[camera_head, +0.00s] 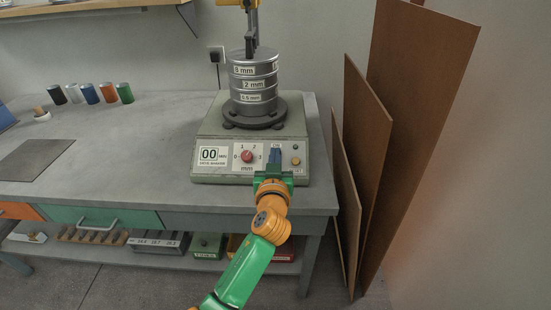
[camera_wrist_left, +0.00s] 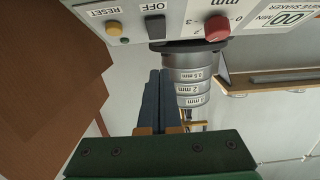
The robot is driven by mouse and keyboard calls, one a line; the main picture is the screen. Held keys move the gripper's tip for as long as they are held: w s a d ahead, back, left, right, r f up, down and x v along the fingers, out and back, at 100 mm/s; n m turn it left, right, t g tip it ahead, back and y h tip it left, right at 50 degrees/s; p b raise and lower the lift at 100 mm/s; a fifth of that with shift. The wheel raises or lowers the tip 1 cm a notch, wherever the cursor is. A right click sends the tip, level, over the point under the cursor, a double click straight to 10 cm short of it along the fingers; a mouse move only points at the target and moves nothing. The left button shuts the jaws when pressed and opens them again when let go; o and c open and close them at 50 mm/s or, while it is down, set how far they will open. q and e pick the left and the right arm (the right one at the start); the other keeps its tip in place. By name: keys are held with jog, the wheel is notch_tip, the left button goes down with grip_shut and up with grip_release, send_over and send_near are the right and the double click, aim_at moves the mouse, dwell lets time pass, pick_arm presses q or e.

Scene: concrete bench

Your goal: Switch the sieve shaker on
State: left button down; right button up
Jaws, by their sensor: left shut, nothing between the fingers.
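The sieve shaker (camera_head: 213,172) stands on the bench, a grey-green box with a stack of sieves (camera_head: 254,85) on top. Its front panel has a 00 display, a red knob (camera_head: 247,156), a switch by ON and OFF labels, and a yellow reset button (camera_head: 295,161). In the head view my left gripper (camera_head: 274,157) is in front of the panel and covers the switch. In the left wrist view, turned upside down, the black rocker switch (camera_wrist_left: 155,27) shows beside the OFF label. The shut, empty fingers (camera_wrist_left: 160,78) appear just short of it. My right gripper is out of view.
Brown boards (camera_head: 410,110) lean at the right of the bench. Several coloured jars (camera_head: 92,94) and a dark mat (camera_head: 32,158) are on the left. The bench between mat and shaker is clear.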

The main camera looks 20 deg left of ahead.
aim_at(276, 144)
pick_arm(q)
jog(key=w+f+b, duration=0.1)
jog(key=w+b, duration=0.1)
jog(key=w+a+f+b, duration=0.1)
jog(key=w+f, duration=0.1)
jog(key=shift+f+b, duration=0.25)
jog(key=shift+b, duration=0.1)
jog(key=shift+s+r, duration=0.1)
